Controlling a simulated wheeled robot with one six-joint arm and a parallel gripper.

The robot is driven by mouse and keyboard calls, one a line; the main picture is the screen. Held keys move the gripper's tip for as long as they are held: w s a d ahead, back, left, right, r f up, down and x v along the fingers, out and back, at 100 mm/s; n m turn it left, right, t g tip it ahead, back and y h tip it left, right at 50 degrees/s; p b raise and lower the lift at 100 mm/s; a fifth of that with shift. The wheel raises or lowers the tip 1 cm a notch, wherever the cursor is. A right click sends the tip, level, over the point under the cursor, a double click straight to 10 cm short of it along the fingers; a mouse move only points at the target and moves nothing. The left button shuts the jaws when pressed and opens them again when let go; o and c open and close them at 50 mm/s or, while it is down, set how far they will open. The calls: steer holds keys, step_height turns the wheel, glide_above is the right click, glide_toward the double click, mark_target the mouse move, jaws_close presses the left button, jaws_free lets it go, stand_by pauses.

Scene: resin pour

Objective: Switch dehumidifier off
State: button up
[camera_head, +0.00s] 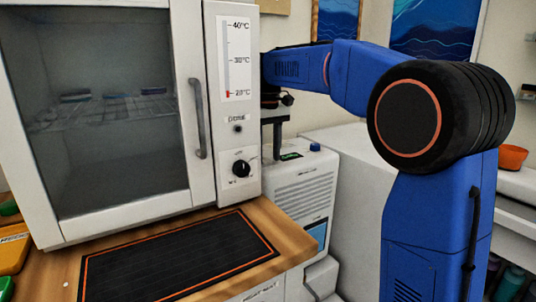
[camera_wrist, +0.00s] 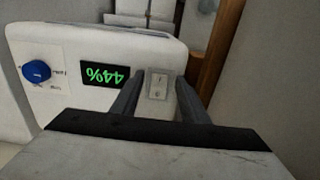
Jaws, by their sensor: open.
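The dehumidifier (camera_head: 300,196) is a white floor unit beside the wooden counter in the head view. Its top panel fills the upper part of the wrist view (camera_wrist: 110,45), with a blue knob (camera_wrist: 36,72), a display (camera_wrist: 103,76) reading 44% in green, upside down, and a small white rocker switch (camera_wrist: 158,84). My gripper (camera_wrist: 160,78) is open and empty, its two fingers on either side of the switch in the picture. I cannot tell whether they touch the panel. In the head view my gripper (camera_head: 277,152) points down over the unit's top, partly hidden behind the oven.
A white oven cabinet (camera_head: 232,130) with a door handle and black knob stands left of the dehumidifier. A black mat (camera_head: 180,255) with an orange border lies on the counter (camera_head: 290,243). A white block-like surface (camera_head: 345,165) stands right of the unit, behind my arm.

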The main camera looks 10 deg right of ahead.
steer(key=shift+f, duration=0.15)
steer(key=shift+c, duration=0.3)
jaws_close()
steer(key=shift+w, duration=0.1)
steer(key=shift+w+a+g+h, duration=0.1)
steer(key=shift+w+g+h, duration=0.15)
steer(key=shift+g, duration=0.45)
steer(key=shift+w+a+g+h, duration=0.1)
steer(key=shift+g+h, duration=0.15)
steer(key=shift+g, duration=0.45)
steer(key=shift+d+r, duration=0.1)
steer(key=shift+r, duration=0.1)
